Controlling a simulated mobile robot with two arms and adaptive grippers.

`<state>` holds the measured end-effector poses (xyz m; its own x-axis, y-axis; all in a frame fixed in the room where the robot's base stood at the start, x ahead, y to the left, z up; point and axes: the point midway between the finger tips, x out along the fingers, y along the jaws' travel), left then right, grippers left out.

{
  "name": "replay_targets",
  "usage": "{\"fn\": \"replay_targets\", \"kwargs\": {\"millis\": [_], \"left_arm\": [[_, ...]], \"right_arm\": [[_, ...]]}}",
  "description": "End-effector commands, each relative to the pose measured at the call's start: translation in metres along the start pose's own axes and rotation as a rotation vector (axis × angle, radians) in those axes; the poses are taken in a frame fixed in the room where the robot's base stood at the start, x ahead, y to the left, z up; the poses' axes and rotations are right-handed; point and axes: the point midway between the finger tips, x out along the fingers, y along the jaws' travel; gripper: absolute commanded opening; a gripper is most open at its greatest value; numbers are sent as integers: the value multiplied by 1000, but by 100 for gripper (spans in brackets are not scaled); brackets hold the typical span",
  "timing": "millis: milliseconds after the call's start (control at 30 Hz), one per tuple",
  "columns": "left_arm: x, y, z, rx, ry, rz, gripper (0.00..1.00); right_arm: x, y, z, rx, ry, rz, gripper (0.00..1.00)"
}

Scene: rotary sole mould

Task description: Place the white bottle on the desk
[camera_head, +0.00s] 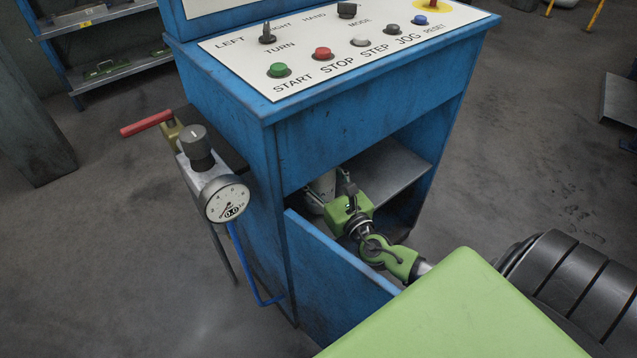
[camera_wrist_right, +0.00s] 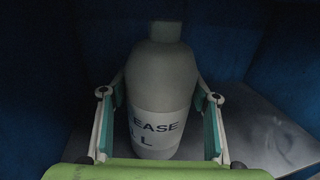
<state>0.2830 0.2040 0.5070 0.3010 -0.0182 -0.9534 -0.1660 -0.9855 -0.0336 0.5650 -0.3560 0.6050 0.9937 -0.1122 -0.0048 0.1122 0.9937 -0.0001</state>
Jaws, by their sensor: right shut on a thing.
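The white bottle (camera_wrist_right: 162,88) stands upright between the fingers of my right gripper (camera_wrist_right: 160,97) in the wrist view. My right gripper is shut on the bottle's sides. In the head view, the bottle (camera_head: 325,184) is only partly visible inside the open compartment of the blue control cabinet (camera_head: 365,137), behind my green wrist. I cannot tell whether its base touches the compartment floor. My left gripper is not in view. No separate desk is clearly identifiable.
A grey metal shelf (camera_head: 398,170) lies in the compartment. A blue panel (camera_head: 335,262) borders its front left. A pressure gauge (camera_head: 227,199) and a red handle (camera_head: 147,123) project from the cabinet's left side. A blue rack (camera_head: 105,70) stands farther back, with open floor between.

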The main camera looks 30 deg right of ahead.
Motion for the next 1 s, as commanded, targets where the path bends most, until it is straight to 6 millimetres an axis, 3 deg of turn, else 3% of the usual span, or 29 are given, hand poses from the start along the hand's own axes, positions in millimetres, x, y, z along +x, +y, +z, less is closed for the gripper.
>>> {"fn": "replay_targets", "kwargs": {"millis": [33, 200, 633, 667, 700, 1000], "left_arm": [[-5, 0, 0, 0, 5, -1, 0], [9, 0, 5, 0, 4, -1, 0], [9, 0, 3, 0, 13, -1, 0], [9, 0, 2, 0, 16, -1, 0], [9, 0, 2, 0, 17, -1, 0], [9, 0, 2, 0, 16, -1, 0]], "right_arm": [[1, 0, -1, -1, -7, -2, 3], [3, 0, -27, -2, -8, -2, 3], [5, 0, -29, -1, -8, -2, 3], [4, 1, -33, 0, 1, 0, 61], [4, 1, -33, 0, 1, 0, 71], [4, 1, -33, 0, 1, 0, 73]]}}
